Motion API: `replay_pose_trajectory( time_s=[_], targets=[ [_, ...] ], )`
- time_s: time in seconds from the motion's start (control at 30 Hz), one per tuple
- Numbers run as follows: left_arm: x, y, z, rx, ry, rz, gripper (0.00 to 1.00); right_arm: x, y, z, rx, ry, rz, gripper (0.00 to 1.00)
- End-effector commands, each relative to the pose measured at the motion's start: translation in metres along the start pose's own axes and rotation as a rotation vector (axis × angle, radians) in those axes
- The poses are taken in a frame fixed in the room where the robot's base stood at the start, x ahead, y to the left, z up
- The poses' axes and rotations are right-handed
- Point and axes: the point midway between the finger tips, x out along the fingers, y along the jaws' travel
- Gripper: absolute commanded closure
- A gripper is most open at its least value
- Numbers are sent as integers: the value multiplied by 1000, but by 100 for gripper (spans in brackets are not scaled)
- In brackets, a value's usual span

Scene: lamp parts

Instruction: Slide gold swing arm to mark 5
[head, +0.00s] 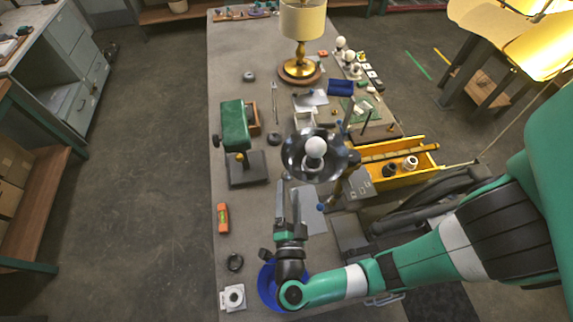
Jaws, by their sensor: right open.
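A lamp head with a dark round dish (293,160) and a white bulb (314,148) stands at mid table. A gold-coloured arm piece (337,190) shows just below and right of the dish, partly hidden by it. A dark plate with small light marks (358,184) is beside it; I cannot read which mark is 5. My right gripper (288,192) reaches in from the lower right and points up the table. Its fingers are apart and empty, left of and below the gold piece, seemingly not touching it. My left gripper is not in view.
A yellow tray (408,180) with a gold rod is right of the dish. A green clamp-like device (233,125) stands to the left. A blue bowl (268,288) lies under my right wrist. A shaded brass lamp (300,65) stands at the back.

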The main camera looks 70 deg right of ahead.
Motion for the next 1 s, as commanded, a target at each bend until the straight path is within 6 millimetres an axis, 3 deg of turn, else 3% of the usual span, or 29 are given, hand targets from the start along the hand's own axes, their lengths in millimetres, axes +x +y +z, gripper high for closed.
replay_pose_trajectory(
  time_s=[0.2,0.33,0.5,0.73,0.77,1.0],
  targets=[
    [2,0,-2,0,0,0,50,51,0,-2,3,7,4,29],
    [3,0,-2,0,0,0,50,73,0,-1,3,4,3,29],
    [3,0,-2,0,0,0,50,87,0,0,3,1,0,29],
    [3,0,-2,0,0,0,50,88,-1,0,3,0,-1,29],
    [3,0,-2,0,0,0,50,88,-1,0,3,0,-1,30],
    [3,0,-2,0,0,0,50,88,-1,0,4,0,-1,74]
  ],
)
